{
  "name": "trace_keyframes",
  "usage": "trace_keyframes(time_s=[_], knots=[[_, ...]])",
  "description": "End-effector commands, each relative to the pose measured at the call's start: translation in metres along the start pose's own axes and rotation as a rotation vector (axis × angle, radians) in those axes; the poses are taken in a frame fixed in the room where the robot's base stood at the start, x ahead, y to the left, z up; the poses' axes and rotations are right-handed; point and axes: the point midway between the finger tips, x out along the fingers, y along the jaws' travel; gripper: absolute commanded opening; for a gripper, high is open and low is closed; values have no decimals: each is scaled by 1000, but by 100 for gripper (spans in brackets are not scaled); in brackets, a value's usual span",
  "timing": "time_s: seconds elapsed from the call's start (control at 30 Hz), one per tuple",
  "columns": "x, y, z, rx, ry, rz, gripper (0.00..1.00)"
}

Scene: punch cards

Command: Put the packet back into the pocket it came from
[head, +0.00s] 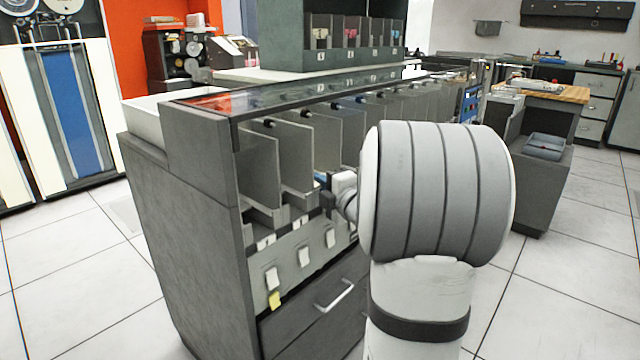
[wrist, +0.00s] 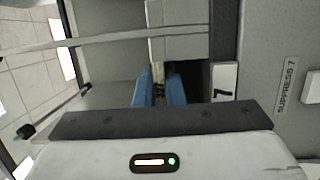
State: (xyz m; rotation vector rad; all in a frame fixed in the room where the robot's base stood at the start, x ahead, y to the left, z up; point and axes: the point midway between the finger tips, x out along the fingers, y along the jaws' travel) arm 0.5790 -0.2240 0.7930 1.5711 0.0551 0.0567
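My gripper (head: 324,190) reaches into the row of sorter pockets from the front in the head view. In the wrist view, its two blue fingers (wrist: 159,90) stand a narrow gap apart, in front of the dark opening of the pocket labelled 7 (wrist: 222,82). A small tan-and-dark strip shows between the fingers. I cannot tell whether it is the packet's edge or part of the pocket behind. No packet is clearly visible in either view. My arm hides part of the pocket front in the head view.
Upright metal dividers (head: 298,160) separate the pockets on both sides of the gripper. A glass-topped surface (head: 250,97) lies above them. A drawer handle (head: 335,295) and white labels are below. A "SUPPRESS 7" plate (wrist: 287,88) is beside the pocket. Tiled floor is clear at left.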

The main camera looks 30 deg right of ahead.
Motion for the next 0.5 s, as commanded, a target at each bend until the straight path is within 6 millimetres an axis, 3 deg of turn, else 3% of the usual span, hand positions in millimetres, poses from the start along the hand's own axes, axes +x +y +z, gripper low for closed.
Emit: trace_keyframes(time_s=[0.3,0.5], knots=[[0,0,0,0,0,0,34],[0,0,0,0,0,-1,34]])
